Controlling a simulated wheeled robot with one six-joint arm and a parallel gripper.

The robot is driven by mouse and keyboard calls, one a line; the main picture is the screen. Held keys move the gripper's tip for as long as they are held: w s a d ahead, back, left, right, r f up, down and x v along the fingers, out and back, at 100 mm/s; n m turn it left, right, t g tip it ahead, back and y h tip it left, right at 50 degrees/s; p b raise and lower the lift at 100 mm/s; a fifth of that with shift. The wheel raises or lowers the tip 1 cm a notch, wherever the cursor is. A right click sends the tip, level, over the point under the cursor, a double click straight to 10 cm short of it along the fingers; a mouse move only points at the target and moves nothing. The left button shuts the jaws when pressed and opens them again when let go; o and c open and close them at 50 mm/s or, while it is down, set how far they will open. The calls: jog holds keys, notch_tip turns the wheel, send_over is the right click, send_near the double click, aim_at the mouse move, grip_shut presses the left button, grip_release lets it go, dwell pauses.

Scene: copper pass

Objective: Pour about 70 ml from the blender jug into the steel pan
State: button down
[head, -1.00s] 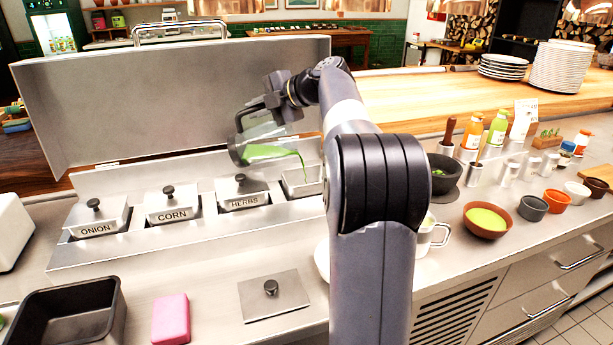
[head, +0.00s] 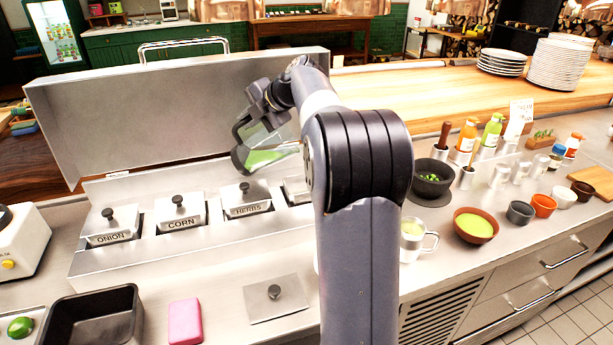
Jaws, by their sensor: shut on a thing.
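The clear blender jug (head: 262,158) hangs tilted over the steel counter unit, its mouth end toward the right, with green liquid in its lower part. My gripper (head: 262,100) is shut on the jug's dark handle. The open steel pan (head: 295,190) sits in the row right of the HERBS lid, below the jug. My arm hides the pan's right part and the jug's mouth end. I see no falling stream, but my arm covers that area. The pan's level cannot be made out.
Lidded ONION (head: 109,225), CORN (head: 177,212) and HERBS (head: 245,199) pans stand left of the open one. A loose steel lid (head: 262,303) lies in front. A raised steel panel (head: 180,110) stands behind. A white mug (head: 413,243) and terracotta bowl (head: 475,228) stand right.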

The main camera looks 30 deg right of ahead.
jog(key=shift+a+r+p, duration=0.15)
jog(key=shift+r+p, duration=0.45)
jog(key=shift+p, duration=0.25)
jog(key=shift+w+a+f+n+g+h, duration=0.2)
jog(key=shift+a+f+n+g+h, duration=0.1)
jog(key=shift+f+h, duration=0.3)
dwell(0.6)
